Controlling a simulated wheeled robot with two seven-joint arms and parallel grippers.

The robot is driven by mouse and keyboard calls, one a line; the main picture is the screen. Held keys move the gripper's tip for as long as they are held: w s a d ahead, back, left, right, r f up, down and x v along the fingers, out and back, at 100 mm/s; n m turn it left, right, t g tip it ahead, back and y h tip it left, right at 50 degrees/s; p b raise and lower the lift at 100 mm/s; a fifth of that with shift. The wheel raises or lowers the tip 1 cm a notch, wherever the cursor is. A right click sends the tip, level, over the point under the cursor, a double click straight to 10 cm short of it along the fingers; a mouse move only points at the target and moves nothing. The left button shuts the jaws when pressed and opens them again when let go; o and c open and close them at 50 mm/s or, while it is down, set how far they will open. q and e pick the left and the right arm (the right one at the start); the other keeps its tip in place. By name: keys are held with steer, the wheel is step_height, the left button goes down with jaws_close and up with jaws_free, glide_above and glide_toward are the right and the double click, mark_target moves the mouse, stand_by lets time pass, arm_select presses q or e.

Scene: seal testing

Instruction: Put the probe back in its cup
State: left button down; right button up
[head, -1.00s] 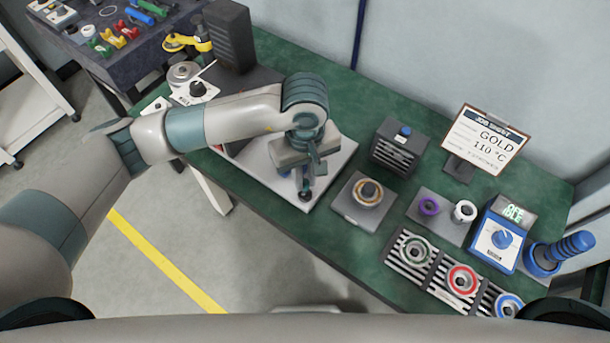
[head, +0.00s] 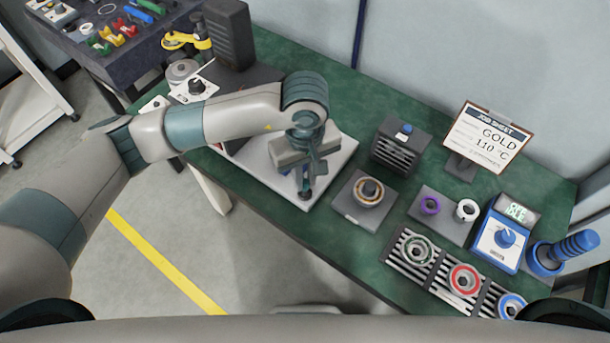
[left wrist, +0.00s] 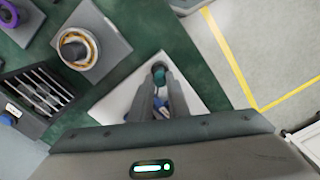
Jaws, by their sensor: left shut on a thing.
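My left gripper (head: 304,180) points down over the pale plate (head: 335,160) near the table's front edge. It is shut on the probe, a small, mostly hidden thing with blue (left wrist: 162,112) showing between the fingers in the left wrist view. A dark, teal-tinted round piece (left wrist: 158,73) shows at the fingertips there. A small dark round piece (head: 305,195) sits just below the fingers in the head view. I cannot tell whether it is the cup or the probe's end, nor whether they touch. My right gripper is not in view.
A ring on a grey block (head: 345,213) and a dark slotted box (head: 393,158) stand just right of the plate. Further right are slotted trays (head: 395,251), a blue meter (head: 490,255) and a blue ribbed handle (head: 575,243). A dial unit (head: 207,78) stands at the back left.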

arm_select(q)
steer(key=shift+f+b, duration=0.3)
steer(key=shift+b, duration=0.1)
stand_by(0.5)
steer(key=c, duration=1.6)
jaws_free()
steer(key=shift+r, duration=0.1)
steer(key=shift+r+p, duration=0.9)
steer(key=shift+r, duration=3.05)
